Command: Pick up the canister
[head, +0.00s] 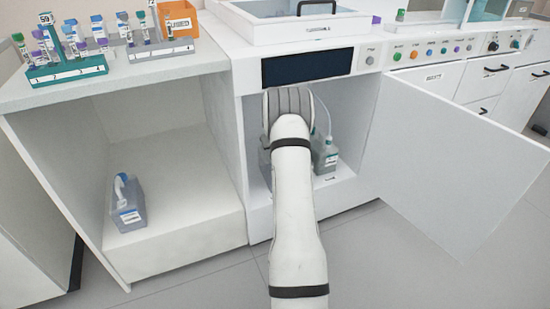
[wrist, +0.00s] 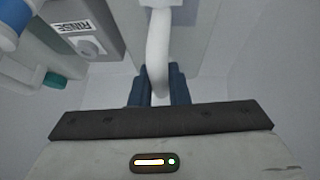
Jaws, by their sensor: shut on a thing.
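In the wrist view the dark blue fingers of my gripper (wrist: 159,86) are shut on a white curved handle (wrist: 158,50), which looks like a canister's handle. The body of that canister is mostly hidden. In the head view my arm reaches into the open right cabinet and hides the gripper. Part of another container (head: 265,165) shows left of the arm.
The cabinet door (head: 455,155) stands open to the right of my arm. The left bay floor (head: 190,232) has free room right of its canister. Tube racks (head: 68,72) stand on the counter above. A grey box labelled RINSE (wrist: 85,35) is close left in the wrist view.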

